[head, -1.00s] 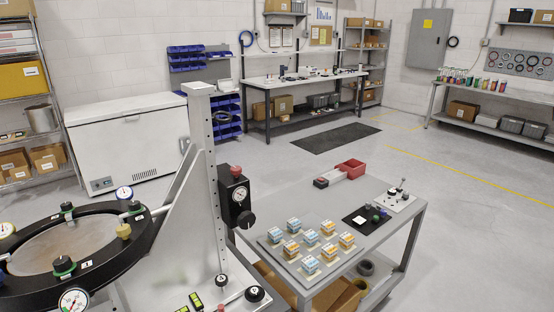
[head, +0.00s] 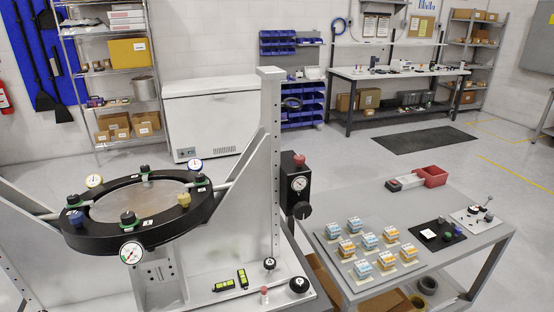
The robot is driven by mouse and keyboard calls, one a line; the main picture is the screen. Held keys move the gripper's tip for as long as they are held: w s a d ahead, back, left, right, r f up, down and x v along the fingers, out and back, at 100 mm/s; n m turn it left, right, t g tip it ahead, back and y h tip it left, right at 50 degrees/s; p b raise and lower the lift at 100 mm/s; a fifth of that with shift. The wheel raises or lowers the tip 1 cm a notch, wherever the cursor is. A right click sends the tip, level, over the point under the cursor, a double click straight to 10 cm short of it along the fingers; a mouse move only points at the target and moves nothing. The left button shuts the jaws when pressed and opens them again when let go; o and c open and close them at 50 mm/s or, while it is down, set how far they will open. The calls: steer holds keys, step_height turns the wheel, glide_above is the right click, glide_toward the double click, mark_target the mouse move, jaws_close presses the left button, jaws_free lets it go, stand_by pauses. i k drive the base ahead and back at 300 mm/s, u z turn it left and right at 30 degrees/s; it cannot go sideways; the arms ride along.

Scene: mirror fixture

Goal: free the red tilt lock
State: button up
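The mirror fixture stands at the left, with a black ring (head: 70,232) around a round mirror (head: 140,201), held between grey uprights. A black box (head: 297,190) with a dial and a black knob is on the right upright (head: 269,150). A red knob (head: 299,160) sits on top of this box. A small red-topped pin (head: 264,291) stands on the fixture's base plate. I cannot tell for sure which red part is the tilt lock, or whether it is locked. My gripper is not in view.
Two black knobs (head: 298,285) and green levels (head: 243,278) are on the base plate.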

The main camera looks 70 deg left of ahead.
mark_target(299, 158)
steer(key=z, duration=5.45)
steer(key=k, duration=0.05)
steer(key=z, duration=2.4)
